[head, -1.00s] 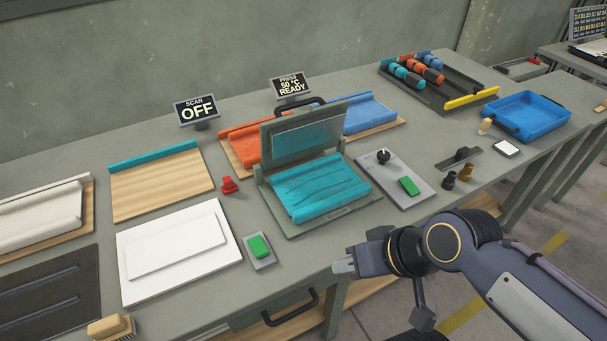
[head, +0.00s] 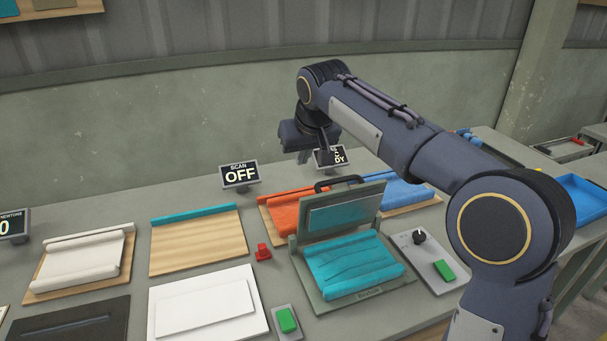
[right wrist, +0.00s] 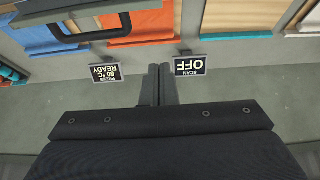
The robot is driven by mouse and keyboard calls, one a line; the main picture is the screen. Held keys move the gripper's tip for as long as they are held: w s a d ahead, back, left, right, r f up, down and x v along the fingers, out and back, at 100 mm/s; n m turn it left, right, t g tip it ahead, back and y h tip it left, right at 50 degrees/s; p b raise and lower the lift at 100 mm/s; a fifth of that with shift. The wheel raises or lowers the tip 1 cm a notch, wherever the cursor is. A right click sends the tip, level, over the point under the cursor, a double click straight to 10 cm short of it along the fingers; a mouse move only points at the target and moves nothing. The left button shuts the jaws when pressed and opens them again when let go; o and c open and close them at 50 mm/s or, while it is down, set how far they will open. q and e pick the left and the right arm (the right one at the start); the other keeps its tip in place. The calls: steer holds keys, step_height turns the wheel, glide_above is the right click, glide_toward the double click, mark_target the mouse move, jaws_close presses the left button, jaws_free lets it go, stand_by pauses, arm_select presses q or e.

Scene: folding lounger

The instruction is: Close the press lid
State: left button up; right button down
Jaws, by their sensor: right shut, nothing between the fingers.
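The press (head: 355,298) stands on the bench with its lid (head: 345,212) raised, leaning back. A teal folded cloth (head: 352,263) lies on its lower plate. The black lid handle (head: 338,183) is at the lid's top edge; it also shows in the right wrist view (right wrist: 92,35). My right gripper (head: 303,157) is shut and empty, above and behind the press, near the press display. In the right wrist view its closed fingers (right wrist: 160,72) lie between the two displays, apart from the handle. My left gripper is not in view.
The press display (head: 328,157), partly covered, and the scan display (head: 240,175), reading OFF, stand behind. Boards with orange cloth (head: 285,212) and blue cloth (head: 403,193) lie behind the press. A red knob (head: 263,252) and a control panel (head: 425,262) flank it.

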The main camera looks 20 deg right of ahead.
steer(key=f, duration=0.5)
steer(key=w+f, duration=0.1)
steer(key=f, duration=0.2)
steer(key=shift+f, duration=0.35)
steer(key=shift+s+f, duration=0.15)
steer(key=shift+s, duration=0.05)
